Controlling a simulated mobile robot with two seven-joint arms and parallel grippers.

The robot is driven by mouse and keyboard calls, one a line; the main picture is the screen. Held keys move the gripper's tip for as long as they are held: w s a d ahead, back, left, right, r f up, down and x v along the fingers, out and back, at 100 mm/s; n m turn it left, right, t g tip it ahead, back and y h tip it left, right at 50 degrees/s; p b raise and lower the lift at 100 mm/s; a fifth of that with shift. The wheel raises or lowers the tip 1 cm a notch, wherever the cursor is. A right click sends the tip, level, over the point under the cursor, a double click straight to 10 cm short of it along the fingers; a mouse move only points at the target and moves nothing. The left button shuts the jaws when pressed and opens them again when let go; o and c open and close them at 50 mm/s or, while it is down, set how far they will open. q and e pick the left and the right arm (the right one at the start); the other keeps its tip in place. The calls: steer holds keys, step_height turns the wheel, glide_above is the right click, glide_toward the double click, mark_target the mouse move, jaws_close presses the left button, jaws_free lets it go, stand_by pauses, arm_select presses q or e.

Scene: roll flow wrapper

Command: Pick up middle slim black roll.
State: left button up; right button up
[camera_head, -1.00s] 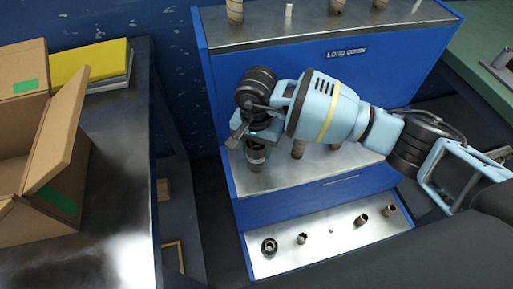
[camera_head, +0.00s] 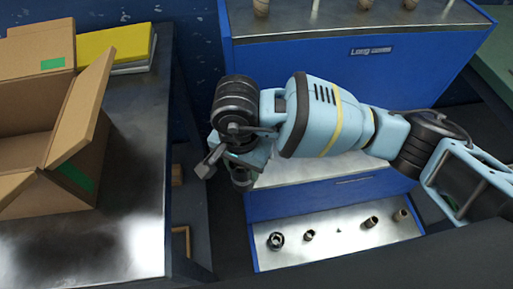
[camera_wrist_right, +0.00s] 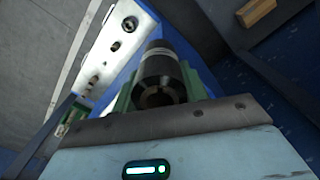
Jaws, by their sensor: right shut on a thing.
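My right gripper (camera_head: 236,162) is shut on a slim black roll, which hangs below the fingers at the left edge of the blue rack's middle shelf. In the right wrist view the dark roll (camera_wrist_right: 162,80) stands out from between the green-edged fingers of the gripper (camera_wrist_right: 160,92), its hollow end facing the camera. In the head view the roll (camera_head: 243,181) is mostly hidden by the gripper. The arm covers most of the middle shelf. My left gripper is not in view.
At left, a dark metal table (camera_head: 130,215) carries an open cardboard box (camera_head: 85,105) and a yellow item (camera_head: 115,45). A gap separates table and rack.

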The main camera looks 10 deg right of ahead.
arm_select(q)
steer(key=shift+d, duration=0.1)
arm_select(e)
steer(key=shift+s+a+r, duration=0.2)
steer(key=shift+s+a, duration=1.1)
steer(key=shift+s, duration=0.05)
